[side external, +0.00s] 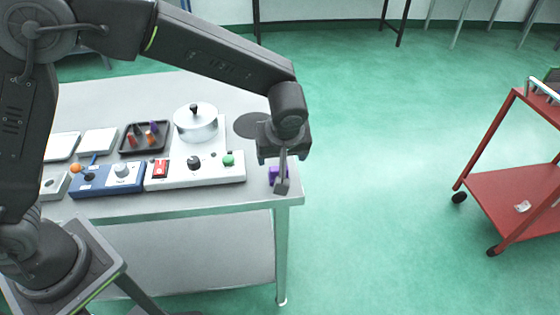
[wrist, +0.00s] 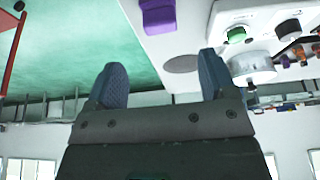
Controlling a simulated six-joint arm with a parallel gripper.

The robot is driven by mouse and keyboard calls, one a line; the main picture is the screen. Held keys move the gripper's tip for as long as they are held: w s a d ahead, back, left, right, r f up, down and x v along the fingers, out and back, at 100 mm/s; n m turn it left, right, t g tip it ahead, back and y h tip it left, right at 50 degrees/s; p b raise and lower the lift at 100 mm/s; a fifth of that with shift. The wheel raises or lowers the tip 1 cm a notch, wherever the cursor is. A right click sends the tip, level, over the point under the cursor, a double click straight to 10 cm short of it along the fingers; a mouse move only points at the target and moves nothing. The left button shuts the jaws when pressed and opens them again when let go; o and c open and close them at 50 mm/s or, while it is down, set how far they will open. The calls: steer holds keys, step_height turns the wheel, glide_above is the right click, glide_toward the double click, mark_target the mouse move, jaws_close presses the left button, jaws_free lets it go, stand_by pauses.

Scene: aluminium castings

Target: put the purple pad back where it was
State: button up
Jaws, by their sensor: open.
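A purple pad (side external: 273,174) sits near the right front edge of the grey table (side external: 225,205), partly hidden behind my gripper in the side view. The pad also shows in the wrist view (wrist: 158,15), on the pale tabletop close to its edge. My gripper (side external: 282,186) is by the pad in the side view. In the wrist view my gripper (wrist: 161,76) is open, with nothing between its fingers, and the pad appears beyond and apart from the fingertips. Another small purple piece (side external: 154,127) lies in the dark tray (side external: 145,149).
A white control box (side external: 205,178) with red, black and green controls is left of my gripper. A blue box (side external: 105,184), a lidded pot (side external: 197,127) and a dark disc (side external: 245,125) are also on the table. A red trolley (side external: 500,185) stands apart at right.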

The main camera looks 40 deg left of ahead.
steer(key=s+a+r+m+h, duration=0.2)
steer(key=s+a+r+m, duration=0.2)
steer(key=s+a+r, duration=0.7)
steer(key=s+a+r+m+t, duration=0.1)
steer(key=s+m, duration=0.1)
steer(key=s, duration=0.4)
steer(key=s+a+r+m+t+h, duration=0.1)
steer(key=s+a+r+m, duration=0.1)
steer(key=s, duration=0.4)
steer(key=shift+s+a+r+m, duration=0.15)
steer(key=shift+a+m, duration=0.1)
steer(key=shift+m, duration=0.25)
